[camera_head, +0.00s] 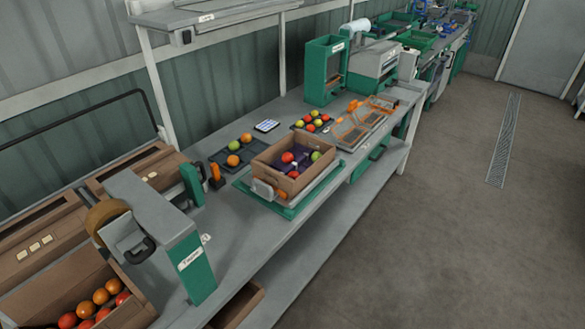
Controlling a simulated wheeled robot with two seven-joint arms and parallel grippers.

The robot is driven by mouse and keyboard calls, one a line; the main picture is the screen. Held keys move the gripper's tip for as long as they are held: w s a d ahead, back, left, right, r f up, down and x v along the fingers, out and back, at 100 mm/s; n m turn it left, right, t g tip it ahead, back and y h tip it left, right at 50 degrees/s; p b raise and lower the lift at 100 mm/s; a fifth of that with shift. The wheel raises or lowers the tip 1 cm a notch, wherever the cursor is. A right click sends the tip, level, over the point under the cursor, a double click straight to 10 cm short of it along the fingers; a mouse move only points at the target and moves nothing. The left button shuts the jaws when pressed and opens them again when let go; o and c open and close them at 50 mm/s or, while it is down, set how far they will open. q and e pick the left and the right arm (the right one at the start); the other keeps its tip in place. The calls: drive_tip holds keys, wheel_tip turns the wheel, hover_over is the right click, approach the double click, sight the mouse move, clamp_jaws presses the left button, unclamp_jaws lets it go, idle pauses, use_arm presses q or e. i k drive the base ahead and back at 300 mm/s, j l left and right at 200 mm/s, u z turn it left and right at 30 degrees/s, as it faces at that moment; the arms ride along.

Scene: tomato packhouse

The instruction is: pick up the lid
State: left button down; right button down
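I cannot make out a lid for sure in the head view. An open brown box (268,176) sits on a green and grey stand on the bench, with several red and green tomatoes on its dark lining. Flat brown cardboard pieces (128,168) with small pale labels lie at the left behind the taping machine; I cannot tell whether one is a lid. Neither of my grippers shows in this view.
The grey bench (232,215) runs from lower left to upper right. A green and grey taping machine (165,225) stands at the left front. A brown crate (70,285) holds several tomatoes. Small dark trays (222,159) lie behind the box. The floor (420,220) at right is clear.

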sight(39, 236)
drive_tip(key=u, duration=1.65)
